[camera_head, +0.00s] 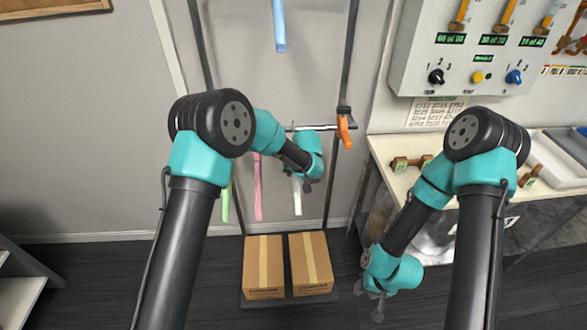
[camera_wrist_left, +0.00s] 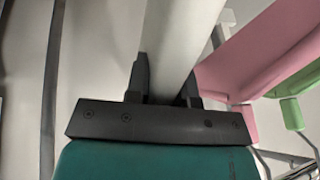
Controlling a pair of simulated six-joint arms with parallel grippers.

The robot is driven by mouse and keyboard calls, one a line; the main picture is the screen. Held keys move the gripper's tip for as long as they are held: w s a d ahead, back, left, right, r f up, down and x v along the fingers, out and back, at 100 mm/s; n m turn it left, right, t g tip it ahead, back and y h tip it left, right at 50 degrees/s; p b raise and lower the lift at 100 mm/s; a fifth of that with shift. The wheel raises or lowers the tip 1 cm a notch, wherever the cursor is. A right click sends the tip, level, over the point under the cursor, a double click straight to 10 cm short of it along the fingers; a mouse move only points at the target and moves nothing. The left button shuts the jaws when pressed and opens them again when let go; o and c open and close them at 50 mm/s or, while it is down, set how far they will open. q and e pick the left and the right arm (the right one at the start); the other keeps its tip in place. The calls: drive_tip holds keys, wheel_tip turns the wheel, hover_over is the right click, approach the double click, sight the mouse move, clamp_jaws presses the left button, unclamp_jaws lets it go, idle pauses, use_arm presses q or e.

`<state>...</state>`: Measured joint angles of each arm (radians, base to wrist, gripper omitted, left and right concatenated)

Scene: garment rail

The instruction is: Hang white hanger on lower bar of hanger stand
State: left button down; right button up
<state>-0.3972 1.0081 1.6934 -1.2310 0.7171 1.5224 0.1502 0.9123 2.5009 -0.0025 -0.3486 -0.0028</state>
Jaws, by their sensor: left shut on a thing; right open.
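The white hanger (camera_head: 297,197) shows edge-on as a narrow strip below my left gripper (camera_head: 307,184) in the head view. In the left wrist view, the white hanger (camera_wrist_left: 182,40) runs between the two dark fingers of my left gripper (camera_wrist_left: 165,82), which is shut on it. The hanger stand (camera_head: 350,50) has dark posts. Its lower bar (camera_head: 325,127) shows at the right end, and my left arm covers much of the rest. I cannot tell whether the white hanger's hook touches the bar. My right gripper (camera_head: 376,300) is open and empty, low in front of the workbench.
A pink hanger (camera_head: 258,190) and a green hanger (camera_head: 226,200) hang left of the white one. A blue hanger (camera_head: 279,25) hangs higher. An orange clamp (camera_head: 344,130) sits at the right post. Two cardboard boxes (camera_head: 263,268) stand below. A workbench (camera_head: 385,150) is at right.

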use_arm(q)
drive_tip(key=shift+f, duration=0.35)
drive_tip(key=c, duration=0.9)
unclamp_jaws()
drive_tip(key=shift+r, duration=0.1)
drive_tip(key=v, duration=1.7)
drive_tip(key=shift+s, duration=0.1)
